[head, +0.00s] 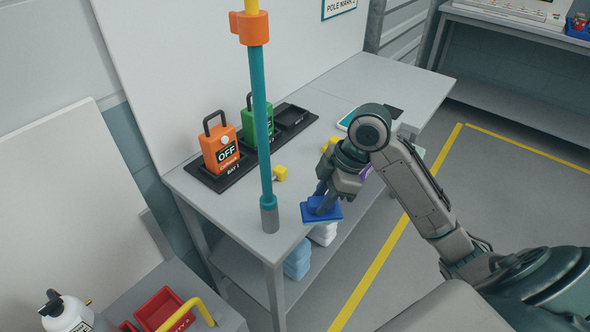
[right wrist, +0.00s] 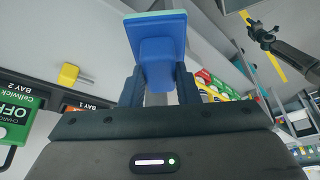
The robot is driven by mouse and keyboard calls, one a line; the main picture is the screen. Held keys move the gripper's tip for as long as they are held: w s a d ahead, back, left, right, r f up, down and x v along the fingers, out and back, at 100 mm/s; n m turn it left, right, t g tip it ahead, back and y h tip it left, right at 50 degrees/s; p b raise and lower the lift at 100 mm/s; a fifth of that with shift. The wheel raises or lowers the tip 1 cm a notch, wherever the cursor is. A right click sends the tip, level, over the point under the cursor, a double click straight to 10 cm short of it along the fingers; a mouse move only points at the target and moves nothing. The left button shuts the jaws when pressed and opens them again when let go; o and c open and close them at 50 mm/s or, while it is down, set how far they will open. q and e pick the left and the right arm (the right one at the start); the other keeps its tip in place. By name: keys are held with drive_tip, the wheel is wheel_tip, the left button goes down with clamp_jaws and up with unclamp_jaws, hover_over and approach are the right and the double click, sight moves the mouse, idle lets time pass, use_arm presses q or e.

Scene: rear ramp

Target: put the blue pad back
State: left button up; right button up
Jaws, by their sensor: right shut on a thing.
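The blue pad (head: 313,217) is a flat square block with a handle-like back. My right gripper (head: 326,198) is shut on that back and holds the pad at the front edge of the grey bench. I cannot tell whether the pad touches anything. In the right wrist view, the pad (right wrist: 155,32) stands out beyond the two fingers, with a paler teal layer along its far edge. A dark arm with a small gripper (right wrist: 257,30), apparently my left one, shows at the upper right of that view; its jaws are too small to read.
The teal pole (head: 262,130) with an orange collar stands on the bench (head: 225,225), left of the pad. Behind it, an orange OFF unit (head: 220,150) and a green unit (head: 247,118) sit in a black tray. A yellow plug (head: 280,173) lies nearby. Folded cloths (head: 297,262) lie on the lower shelf.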

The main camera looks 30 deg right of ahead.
drive_tip(key=w, duration=0.2)
drive_tip(key=shift+w+d, duration=0.1)
drive_tip(key=shift+w, duration=0.25)
drive_tip(key=w+d+p, duration=0.1)
drive_tip(key=w+d, duration=0.1)
drive_tip(key=w, duration=0.2)
drive_tip(key=w+d, duration=0.2)
drive_tip(key=w, duration=0.1)
drive_tip(key=w+d+f+p, duration=0.1)
drive_tip(key=w+d, duration=0.1)
drive_tip(key=w, duration=0.2)
drive_tip(key=shift+w+d+f+p, duration=0.1)
drive_tip(key=shift+w+d+p, duration=0.05)
drive_tip(key=shift+w+p, duration=0.2)
drive_tip(key=shift+w+d, duration=0.15)
drive_tip(key=shift+w, duration=0.05)
drive_tip(key=shift+f, duration=0.6)
wheel_tip(320, 180, down, 2)
drive_tip(key=shift+f+p, duration=0.1)
drive_tip(key=shift+p, duration=0.5)
use_arm(q)
drive_tip(key=s+r, duration=0.2)
drive_tip(key=r, duration=0.1)
drive_tip(key=shift+s, duration=0.35)
use_arm(e)
drive_tip(key=shift+f, duration=0.15)
use_arm(q)
drive_tip(key=shift+r, duration=0.1)
use_arm(e)
drive_tip(key=shift+f, duration=0.1)
